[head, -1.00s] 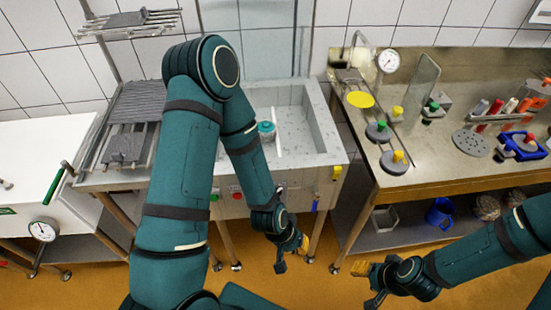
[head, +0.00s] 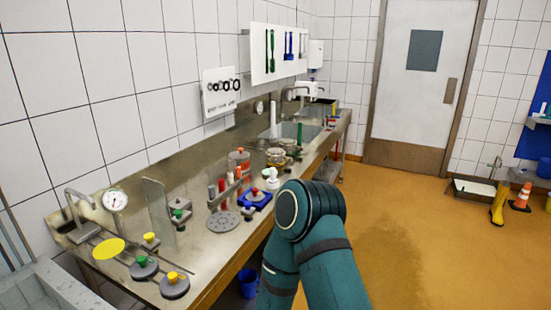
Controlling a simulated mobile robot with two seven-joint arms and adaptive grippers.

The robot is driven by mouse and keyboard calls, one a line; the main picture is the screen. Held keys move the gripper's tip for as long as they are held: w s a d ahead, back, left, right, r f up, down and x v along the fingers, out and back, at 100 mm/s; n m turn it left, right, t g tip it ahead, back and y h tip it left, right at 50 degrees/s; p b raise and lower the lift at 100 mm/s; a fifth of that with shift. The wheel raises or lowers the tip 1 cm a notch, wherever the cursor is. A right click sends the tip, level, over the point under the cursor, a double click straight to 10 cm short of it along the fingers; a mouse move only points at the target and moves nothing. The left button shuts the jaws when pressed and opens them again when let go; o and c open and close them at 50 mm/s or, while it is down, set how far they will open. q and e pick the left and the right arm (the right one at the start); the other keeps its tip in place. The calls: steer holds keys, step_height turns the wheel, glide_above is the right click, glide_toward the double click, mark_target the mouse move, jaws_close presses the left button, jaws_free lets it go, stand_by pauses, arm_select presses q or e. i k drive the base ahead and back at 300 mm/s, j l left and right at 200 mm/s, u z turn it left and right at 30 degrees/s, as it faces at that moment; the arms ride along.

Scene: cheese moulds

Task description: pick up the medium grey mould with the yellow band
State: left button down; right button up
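Grey moulds stand at the near left end of the steel counter (head: 215,262) in the head view. I cannot make out which one is the medium size, or a separate band. My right arm enters from the bottom centre, right of the counter. Neither gripper is in view.
A flat yellow disc (head: 108,249) and a dial gauge (head: 115,200) are at the left by a clear upright panel (head: 156,208). A perforated grey disc (head: 223,221), a bottle rack and a blue holder (head: 254,199) are farther along. The orange floor (head: 430,220) at the right is open.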

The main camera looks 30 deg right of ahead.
mark_target(274, 157)
steer(key=i+l, duration=0.1)
steer(key=l, duration=0.3)
steer(key=i+l+u, duration=0.15)
steer(key=l, duration=0.7)
steer(key=i+l+u, duration=0.2)
steer(key=l, duration=0.25)
steer(key=l+u, duration=0.2)
steer(key=l, duration=0.25)
steer(key=l+u, duration=0.15)
steer(key=l, duration=0.3)
steer(key=i+l+u, duration=0.2)
steer(key=l, duration=0.3)
steer(key=k+l+u, duration=0.15)
steer(key=l, duration=0.3)
steer(key=l+u, duration=0.2)
steer(key=l, duration=0.3)
steer(key=l+u, duration=0.15)
steer(key=l, duration=0.35)
steer(key=k+l+u, duration=0.2)
steer(key=l, duration=0.25)
steer(key=l+u, duration=0.15)
steer(key=l, duration=0.3)
steer(key=k+l+u, duration=0.2)
steer(key=l, duration=0.25)
steer(key=i, duration=0.05)
